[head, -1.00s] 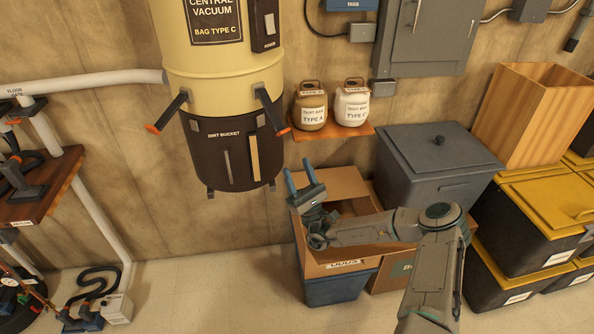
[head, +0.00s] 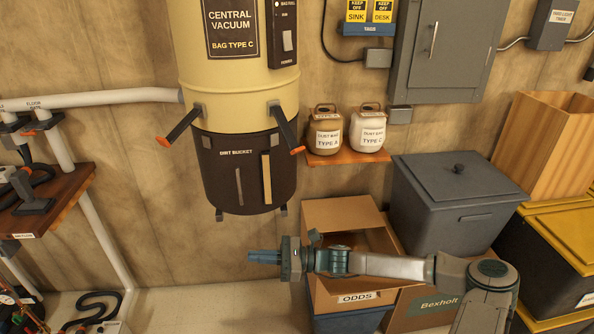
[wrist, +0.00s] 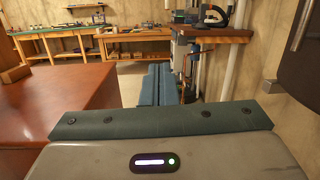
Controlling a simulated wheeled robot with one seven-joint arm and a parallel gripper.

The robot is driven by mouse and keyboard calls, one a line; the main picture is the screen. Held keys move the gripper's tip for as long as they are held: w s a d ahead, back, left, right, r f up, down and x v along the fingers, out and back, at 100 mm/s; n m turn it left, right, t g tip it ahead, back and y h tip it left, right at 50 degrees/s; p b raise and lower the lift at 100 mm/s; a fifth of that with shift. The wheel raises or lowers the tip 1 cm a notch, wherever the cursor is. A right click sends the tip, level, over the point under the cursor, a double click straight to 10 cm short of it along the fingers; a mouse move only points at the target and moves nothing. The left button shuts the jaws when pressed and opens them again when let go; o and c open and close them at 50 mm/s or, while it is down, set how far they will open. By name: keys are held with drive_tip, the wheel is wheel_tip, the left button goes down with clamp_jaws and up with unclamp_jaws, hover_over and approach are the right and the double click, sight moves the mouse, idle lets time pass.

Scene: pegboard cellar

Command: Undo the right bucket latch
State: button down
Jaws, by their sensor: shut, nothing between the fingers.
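The dirt bucket (head: 223,180) is a dark drum hanging under the cream central vacuum body (head: 235,95) on the wall. The right bucket latch (head: 287,129) is a dark lever with an orange tip, sticking out and down from the drum's right side. The left latch (head: 180,127) sticks out likewise on the other side. My gripper (head: 252,257) is below the bucket, pointing left, shut and empty, clear of both latches. In the wrist view its blue fingers (wrist: 159,85) lie side by side. A dark edge at upper right there may be the bucket.
An open cardboard box (head: 345,298) labelled ODDS stands under my forearm. A shelf (head: 346,158) with two dust bag jars is right of the latch. A grey lidded bin (head: 455,200) stands further right. A wooden bench (head: 45,205) is at left; floor below the bucket looks clear.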

drive_tip(key=w+d+f+m+t+h+b, duration=0.2)
drive_tip(key=w+d+m+t+h+b, duration=0.3)
drive_tip(key=w+t, duration=0.35)
drive_tip(key=w+d+r+m+t+h+b, duration=0.2)
drive_tip(key=d+r+m+t, duration=0.6)
drive_tip(key=r+t, duration=0.4)
drive_tip(key=w+a+r+n+g+p, duration=0.1)
drive_tip(key=w+a+r+p, duration=0.1)
drive_tip(key=r, duration=0.6)
drive_tip(key=w+p, duration=0.1)
drive_tip(key=w, duration=0.1)
drive_tip(key=shift+w+a+r, duration=0.2)
drive_tip(key=shift+w+a, duration=0.1)
drive_tip(key=shift+a, duration=0.05)
